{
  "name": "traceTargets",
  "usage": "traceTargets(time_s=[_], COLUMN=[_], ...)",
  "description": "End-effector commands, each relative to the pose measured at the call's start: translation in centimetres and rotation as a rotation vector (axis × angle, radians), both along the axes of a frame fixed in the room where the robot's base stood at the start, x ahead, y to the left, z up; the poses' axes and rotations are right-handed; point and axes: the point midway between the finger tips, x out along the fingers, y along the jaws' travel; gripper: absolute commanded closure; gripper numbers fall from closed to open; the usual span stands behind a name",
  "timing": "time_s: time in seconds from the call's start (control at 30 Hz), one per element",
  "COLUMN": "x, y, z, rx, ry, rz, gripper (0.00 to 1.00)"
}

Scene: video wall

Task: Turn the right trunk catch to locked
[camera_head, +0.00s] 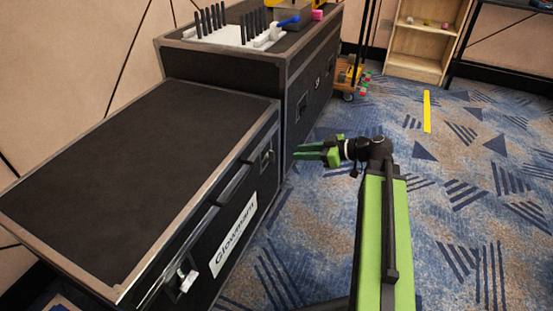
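A low black trunk (130,160) with metal edging stands at the left, its lid down. Its front carries the right catch (266,158) near the far corner and a left catch (187,279) at the near end. The right catch is small, and I cannot tell its setting. My green gripper (298,150) is to the right of the right catch, apart from it. Its fingers point left toward the trunk front, with a narrow gap between them and nothing visible held.
A taller black case (290,80) stands behind the trunk, bearing a white rack (235,38) and a blue-handled item (288,21). A wheeled wooden cart (350,75) and shelf (420,40) are farther back. Patterned carpet (470,200) is open at right.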

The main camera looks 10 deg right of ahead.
Motion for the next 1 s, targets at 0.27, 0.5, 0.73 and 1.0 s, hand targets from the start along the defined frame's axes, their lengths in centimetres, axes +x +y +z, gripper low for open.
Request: traceTargets(time_s=[0.27, 0.5, 0.73, 1.0], x=[3.8, 5.6, 5.8, 5.8], y=[5.2, 7.6, 7.9, 7.8], z=[-3.2, -4.1, -4.1, -4.1], rx=[-0.001, 0.000, 0.000, 0.000], ry=[0.001, 0.001, 0.001, 0.001], rz=[0.001, 0.000, -0.003, -0.003], gripper=[0.72, 0.72, 0.72, 0.94])
